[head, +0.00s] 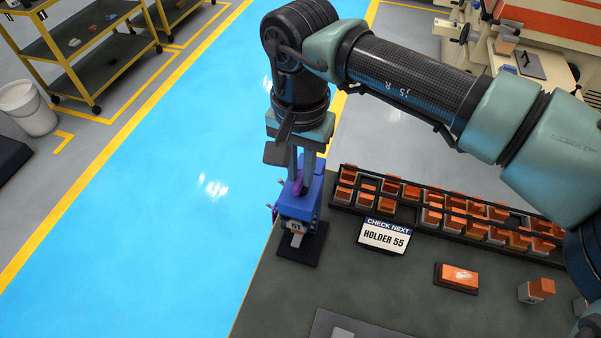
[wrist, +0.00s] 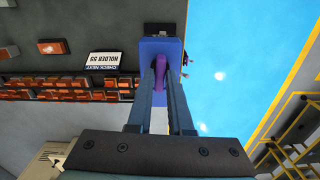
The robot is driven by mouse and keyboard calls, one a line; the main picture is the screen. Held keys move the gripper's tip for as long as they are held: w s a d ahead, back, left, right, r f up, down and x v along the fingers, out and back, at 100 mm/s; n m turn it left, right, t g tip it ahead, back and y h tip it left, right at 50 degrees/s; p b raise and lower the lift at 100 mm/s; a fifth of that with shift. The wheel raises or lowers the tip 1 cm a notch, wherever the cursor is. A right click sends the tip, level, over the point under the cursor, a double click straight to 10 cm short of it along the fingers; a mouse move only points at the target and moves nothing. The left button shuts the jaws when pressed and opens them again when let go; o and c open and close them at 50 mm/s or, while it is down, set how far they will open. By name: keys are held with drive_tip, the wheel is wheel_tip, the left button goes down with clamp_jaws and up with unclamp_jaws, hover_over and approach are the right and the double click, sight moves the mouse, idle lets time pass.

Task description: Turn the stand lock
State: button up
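The blue stand (head: 311,206) stands on a black base plate (head: 304,248) at the far left corner of the table. A purple lever (head: 299,185), seemingly the stand lock, is on its upper part. In the wrist view the lever (wrist: 161,75) lies between the fingertips. My gripper (head: 301,178) points down over the stand, with its two fingers apart, one on each side of the lever. In the wrist view my gripper (wrist: 161,68) leaves little or no gap beside the lever; I cannot tell whether both fingers press on it. The fingertips partly hide the lever.
A black rack (head: 340,198) with several copper electrodes runs behind the table's middle. A sign reading "HOLDER 55" (head: 384,237) stands right of the stand. Blue floor (head: 190,190) is open to the left.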

drive_tip(key=o, duration=0.4)
drive_tip(key=shift+c, duration=0.2)
drive_tip(key=shift+r+p, duration=1.6)
drive_tip(key=shift+r, duration=1.45)
